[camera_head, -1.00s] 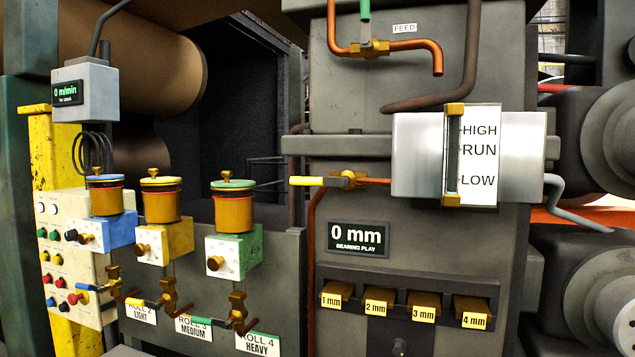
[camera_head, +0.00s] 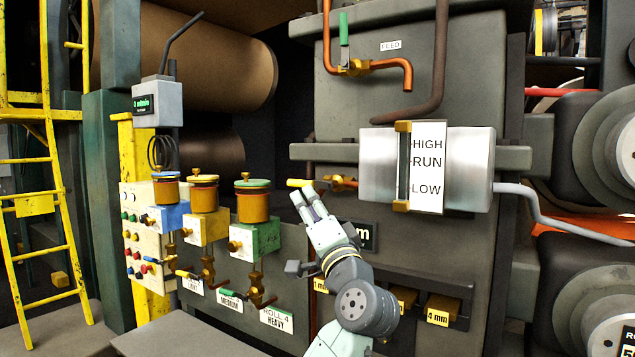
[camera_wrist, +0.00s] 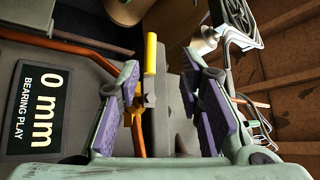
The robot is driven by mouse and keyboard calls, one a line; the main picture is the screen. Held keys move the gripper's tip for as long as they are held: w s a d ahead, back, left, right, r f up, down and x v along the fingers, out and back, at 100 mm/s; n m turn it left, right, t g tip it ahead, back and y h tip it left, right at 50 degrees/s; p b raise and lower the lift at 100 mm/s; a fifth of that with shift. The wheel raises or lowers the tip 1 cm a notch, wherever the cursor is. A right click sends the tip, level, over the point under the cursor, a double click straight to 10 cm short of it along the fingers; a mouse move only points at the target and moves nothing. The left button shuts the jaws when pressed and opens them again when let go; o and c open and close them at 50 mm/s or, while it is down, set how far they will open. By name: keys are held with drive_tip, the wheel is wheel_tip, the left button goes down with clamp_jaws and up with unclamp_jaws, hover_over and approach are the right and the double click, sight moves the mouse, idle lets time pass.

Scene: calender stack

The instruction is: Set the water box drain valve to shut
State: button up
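The valve with a yellow lever (camera_head: 299,183) sits on a copper pipe left of the silver water box (camera_head: 467,170). Its lever points left, roughly level, in line with the short pipe to the box. My gripper (camera_head: 304,195) is just below the lever in the head view. In the wrist view my gripper (camera_wrist: 160,62) is open, its purple-padded fingers apart. The yellow lever (camera_wrist: 151,55) shows between them, nearer the left finger. I cannot tell whether a finger touches it. My arm partly hides the bearing play display (camera_head: 368,237).
A green-lever feed valve (camera_head: 344,30) is above. The water box's level gauge (camera_head: 428,165) reads HIGH, RUN, LOW. Oil cups with valves, including a green-topped one (camera_head: 252,200), stand to the left. Labelled brass blocks (camera_head: 442,308) sit below. A yellow ladder (camera_head: 40,205) is far left.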

sight(300, 184)
drive_tip(key=shift+m, duration=0.3)
drive_tip(key=p+x, duration=0.1)
drive_tip(key=x, duration=0.2)
drive_tip(key=d+p+x, duration=0.1)
drive_tip(key=x, duration=0.2)
drive_tip(key=p+x, duration=0.2)
drive_tip(key=x, duration=0.2)
drive_tip(key=shift+w+d+f, duration=0.1)
drive_tip(key=shift+w+f, duration=0.15)
drive_tip(key=shift+w, duration=0.25)
drive_tip(key=shift+c, duration=0.5)
clamp_jaws()
